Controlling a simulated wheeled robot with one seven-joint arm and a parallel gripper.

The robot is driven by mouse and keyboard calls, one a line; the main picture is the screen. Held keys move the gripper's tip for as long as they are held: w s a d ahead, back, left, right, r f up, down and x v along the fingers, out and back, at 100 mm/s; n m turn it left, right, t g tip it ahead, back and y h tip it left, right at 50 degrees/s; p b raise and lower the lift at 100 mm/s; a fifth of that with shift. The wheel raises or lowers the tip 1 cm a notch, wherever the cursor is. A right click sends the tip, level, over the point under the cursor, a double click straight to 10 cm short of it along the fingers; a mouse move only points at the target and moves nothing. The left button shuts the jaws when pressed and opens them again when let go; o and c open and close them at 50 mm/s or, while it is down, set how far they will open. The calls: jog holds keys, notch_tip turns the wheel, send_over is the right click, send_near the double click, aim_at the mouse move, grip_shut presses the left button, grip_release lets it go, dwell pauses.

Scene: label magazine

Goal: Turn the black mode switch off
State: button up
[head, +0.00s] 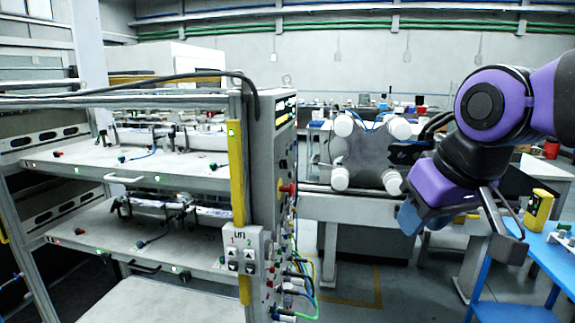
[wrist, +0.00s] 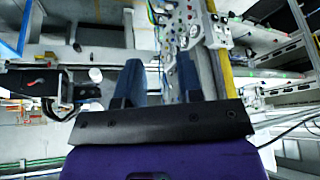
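The grey control panel (head: 268,150) is on the right end of the label magazine, seen at a steep angle. A small dark knob (head: 283,164) above the red emergency button (head: 287,188) may be the black mode switch; its setting is too small to read. My gripper (head: 408,216) hangs to the right of the panel, clearly apart from it. In the wrist view my gripper (wrist: 158,72) has its two blue fingers spread with nothing held between them. The panel's edge with its knobs (wrist: 190,25) shows beyond the fingers, upper middle to right.
Green and blue cables (head: 305,275) loop out from the panel's lower part. A blue table (head: 550,260) stands at the right. Floor between panel and gripper looks clear.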

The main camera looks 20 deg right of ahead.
jog(key=w+a+m+g+y, duration=0.3)
jog(key=w+a+m+y, duration=0.15)
jog(key=w, duration=0.55)
jog(key=m+t+y, duration=0.7)
jog(key=m+y, duration=0.4)
jog(key=m, duration=0.4)
send_near(284, 164)
jog(key=x, duration=0.7)
jog(key=shift+w+a+r, duration=0.15)
jog(key=shift+w+a, duration=0.05)
jog(key=shift+w, duration=0.1)
grip_shut()
